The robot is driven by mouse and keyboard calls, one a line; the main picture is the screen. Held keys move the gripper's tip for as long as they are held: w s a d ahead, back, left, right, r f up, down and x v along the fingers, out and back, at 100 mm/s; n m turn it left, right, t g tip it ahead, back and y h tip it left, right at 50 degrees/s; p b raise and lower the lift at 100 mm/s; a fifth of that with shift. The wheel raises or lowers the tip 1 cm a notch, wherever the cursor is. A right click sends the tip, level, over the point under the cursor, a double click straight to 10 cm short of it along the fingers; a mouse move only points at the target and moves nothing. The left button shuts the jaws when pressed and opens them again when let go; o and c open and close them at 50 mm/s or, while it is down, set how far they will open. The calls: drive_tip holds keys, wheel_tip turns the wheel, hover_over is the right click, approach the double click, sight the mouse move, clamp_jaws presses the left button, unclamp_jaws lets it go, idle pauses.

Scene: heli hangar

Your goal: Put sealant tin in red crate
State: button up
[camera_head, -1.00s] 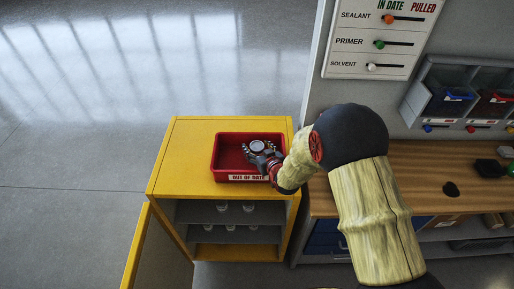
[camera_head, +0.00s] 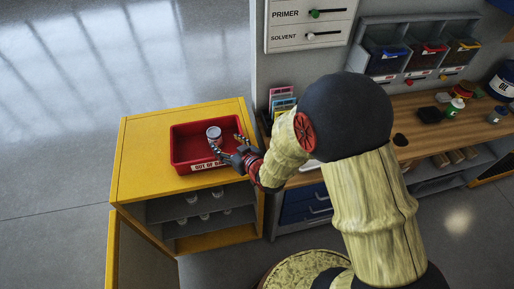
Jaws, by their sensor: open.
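The red crate (camera_head: 180,154), labelled "OUT OF DATE" on its front, sits on top of the yellow cabinet (camera_head: 140,150). A small pale tin (camera_head: 214,133) stands inside the crate, near its middle; its label is too small to read, so I cannot tell for sure that it is the sealant tin. My gripper (camera_head: 228,143) reaches over the crate's right front edge. Its fingers are spread open, just right of and in front of the tin, and it looks empty.
The cabinet's lower shelves hold several pale containers (camera_head: 192,197), and its door (camera_head: 140,250) hangs open. A wooden workbench (camera_head: 405,150) at right carries bottles and dark items. Bins (camera_head: 385,58) and a "PRIMER/SOLVENT" board (camera_head: 308,22) are on the wall.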

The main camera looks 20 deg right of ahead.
drive_tip(key=s+d+r+m+g+h, duration=0.1)
drive_tip(key=s+d+r+h, duration=0.15)
drive_tip(key=d+r, duration=0.4)
drive_tip(key=s+d+r+m+g+h, duration=0.1)
drive_tip(key=s+d+r+g+h, duration=0.2)
drive_tip(key=r, duration=0.6)
drive_tip(key=s+d+r+m+g, duration=0.1)
drive_tip(key=s+d+r, duration=0.1)
drive_tip(key=s, duration=0.9)
drive_tip(key=s+d+r+m+g, duration=0.1)
drive_tip(key=s+r, duration=0.4)
drive_tip(key=s, duration=0.7)
drive_tip(key=shift+s+d+g+y, duration=0.3)
drive_tip(key=shift+d+g+y, duration=0.05)
drive_tip(key=shift+g, duration=0.15)
wheel_tip(320, 180, down, 5)
drive_tip(key=b, duration=0.5)
drive_tip(key=shift+c, duration=0.5)
